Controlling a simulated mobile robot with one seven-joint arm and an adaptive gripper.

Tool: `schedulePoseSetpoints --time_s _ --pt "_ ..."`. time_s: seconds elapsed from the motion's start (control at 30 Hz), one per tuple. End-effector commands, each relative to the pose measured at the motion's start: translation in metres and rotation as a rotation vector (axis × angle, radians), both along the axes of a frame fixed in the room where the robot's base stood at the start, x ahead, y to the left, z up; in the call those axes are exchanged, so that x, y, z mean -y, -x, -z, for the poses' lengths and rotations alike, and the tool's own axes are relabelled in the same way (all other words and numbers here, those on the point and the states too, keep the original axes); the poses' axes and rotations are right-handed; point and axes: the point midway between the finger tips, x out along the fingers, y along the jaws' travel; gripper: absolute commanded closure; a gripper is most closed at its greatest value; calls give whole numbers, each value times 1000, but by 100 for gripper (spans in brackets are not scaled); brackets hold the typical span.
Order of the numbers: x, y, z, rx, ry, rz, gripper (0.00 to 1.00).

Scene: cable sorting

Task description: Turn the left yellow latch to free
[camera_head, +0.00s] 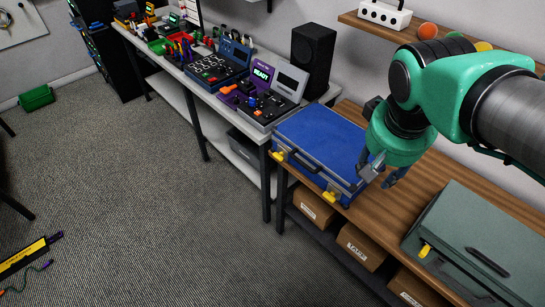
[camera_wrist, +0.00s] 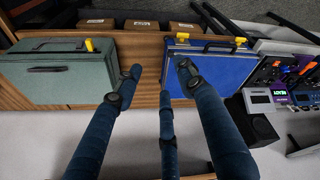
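A blue case (camera_head: 322,145) lies closed on the wooden bench. Its left yellow latch (camera_head: 279,155) is at the front edge's left end, and its right yellow latch (camera_head: 330,195) is near the front right corner. In the wrist view the case (camera_wrist: 212,75) appears turned around, with the left latch (camera_wrist: 239,41) on the right and the other latch (camera_wrist: 182,36) nearer my fingers. My gripper (camera_head: 377,175) is above the bench by the case's right side. In the wrist view its fingers (camera_wrist: 158,75) are spread and empty, apart from both latches.
A dark handle (camera_wrist: 220,45) lies between the latches. A green case (camera_head: 470,235) with a yellow latch (camera_head: 425,250) sits at right on the bench. Consoles (camera_head: 265,100) and a black speaker (camera_head: 312,55) stand beyond the blue case. Cardboard boxes (camera_head: 360,245) are below.

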Motion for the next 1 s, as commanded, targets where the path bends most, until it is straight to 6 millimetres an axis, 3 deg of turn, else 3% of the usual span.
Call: schedulePoseSetpoints --time_s 0.5,1.0 --pt "-19 -81 8 -183 178 -2 60" --pt "-54 -160 36 -297 393 0 60"
